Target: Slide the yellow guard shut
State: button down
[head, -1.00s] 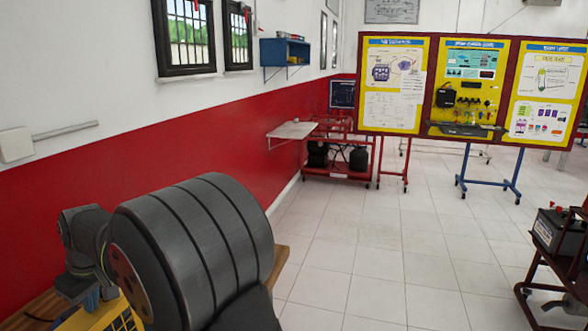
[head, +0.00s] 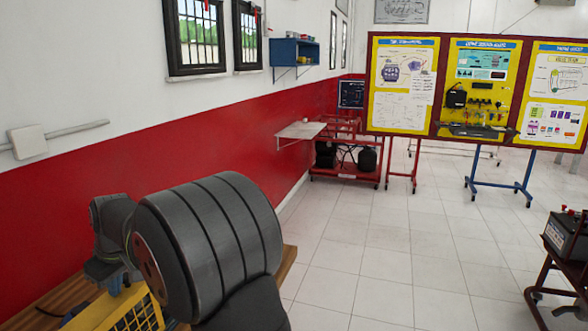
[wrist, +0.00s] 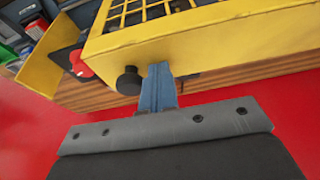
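The yellow guard (wrist: 185,32) fills the top of the wrist view, with a mesh panel and a plain yellow front edge. A round black knob (wrist: 129,80) sticks out below that edge. My gripper (wrist: 160,70) shows as blue fingers close together, with no gap visible between them. They are just right of the knob, by the guard's lower edge; I cannot tell whether they touch either. In the head view, a yellow meshed part (head: 135,316) shows at the bottom left, mostly hidden by my dark arm. My fingertips are hidden there.
A wooden bench top (head: 45,312) runs along the red wall (head: 60,220). A red knob (wrist: 80,63) and a yellow plate (wrist: 55,52) are left of the black knob. A dark unit on a cart (head: 565,240) stands at right. The tiled floor between is clear.

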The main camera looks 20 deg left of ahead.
jog(key=shift+w, duration=2.6)
jog(key=shift+s, duration=0.6)
jog(key=shift+r, duration=3.5)
jog(key=shift+f, duration=0.1)
notch_tip(320, 180, down, 7)
jog(key=shift+r, duration=0.1)
jog(key=shift+w, duration=0.25)
